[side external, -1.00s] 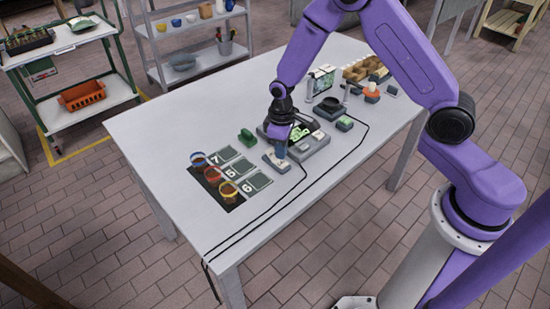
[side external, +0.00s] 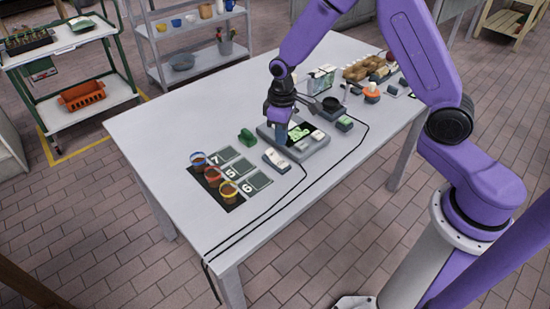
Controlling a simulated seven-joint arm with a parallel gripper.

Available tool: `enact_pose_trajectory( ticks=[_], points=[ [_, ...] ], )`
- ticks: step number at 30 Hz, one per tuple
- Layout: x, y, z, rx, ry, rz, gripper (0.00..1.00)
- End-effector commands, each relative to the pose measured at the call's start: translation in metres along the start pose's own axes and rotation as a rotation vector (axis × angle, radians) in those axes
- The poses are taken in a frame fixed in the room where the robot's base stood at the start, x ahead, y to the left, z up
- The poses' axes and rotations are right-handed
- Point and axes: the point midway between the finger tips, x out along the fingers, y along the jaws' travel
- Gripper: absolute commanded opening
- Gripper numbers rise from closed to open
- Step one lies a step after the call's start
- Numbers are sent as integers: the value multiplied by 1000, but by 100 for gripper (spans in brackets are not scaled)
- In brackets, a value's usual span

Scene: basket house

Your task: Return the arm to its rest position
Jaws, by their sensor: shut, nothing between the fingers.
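My gripper (side external: 281,138) is shut and empty. It points down over the left part of a grey tray-like station (side external: 309,151) with a dark panel and green shapes. The fingertips are small in this view, and I cannot tell how far above the station they are. My purple arm arches from the right over the back of the table.
The grey table (side external: 150,122) holds three banded pots (side external: 229,193) beside numbered cards, a green object (side external: 247,137), a white-topped device (side external: 276,160) and black cables (side external: 290,203). More small items, including an orange-topped one (side external: 371,91), stand at the back right.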

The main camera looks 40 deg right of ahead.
Motion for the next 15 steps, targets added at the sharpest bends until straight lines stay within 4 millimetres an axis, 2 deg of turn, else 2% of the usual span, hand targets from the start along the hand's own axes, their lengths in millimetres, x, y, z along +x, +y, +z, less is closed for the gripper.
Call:
enact_pose_trajectory(
  ticks=[5,8,11,15],
  points=[
    [-1,-1,0,-2,0,0,0],
    [-8,-7,3,-19,4,1,0],
    [-23,-22,12,-55,7,1,0],
    [-51,-52,36,-131,13,1,0]
  ],
)
